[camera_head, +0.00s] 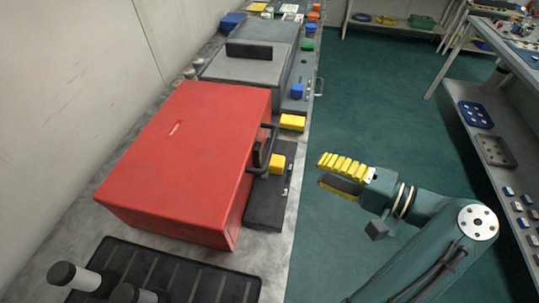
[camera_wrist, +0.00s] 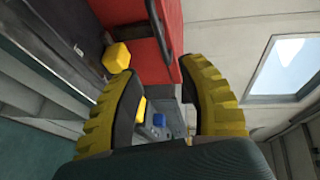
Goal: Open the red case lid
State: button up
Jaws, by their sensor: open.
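The red case (camera_head: 190,150) sits on the long grey bench at the left, with its lid shut. A dark handle (camera_head: 264,150) is on its right side, the side facing my arm. My gripper (camera_head: 325,172), with yellow ribbed fingers, is open and empty, to the right of the case and past the bench edge. It is apart from the handle. In the wrist view, the yellow fingers of my gripper (camera_wrist: 170,80) stand apart, and part of the red case (camera_wrist: 150,30) shows at the top, partly hidden by a finger.
A yellow block (camera_head: 276,164) lies on a dark plate (camera_head: 268,205) beside the case, and another yellow block (camera_head: 293,122) is behind it. A grey case (camera_head: 250,68) stands farther back. A black ribbed tray (camera_head: 190,275) is in front. The green floor (camera_head: 370,110) is clear.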

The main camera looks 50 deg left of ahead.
aim_at(270, 148)
jog(key=b+x, duration=0.3)
jog(key=x, duration=1.1)
jog(key=shift+a, duration=0.1)
grip_shut()
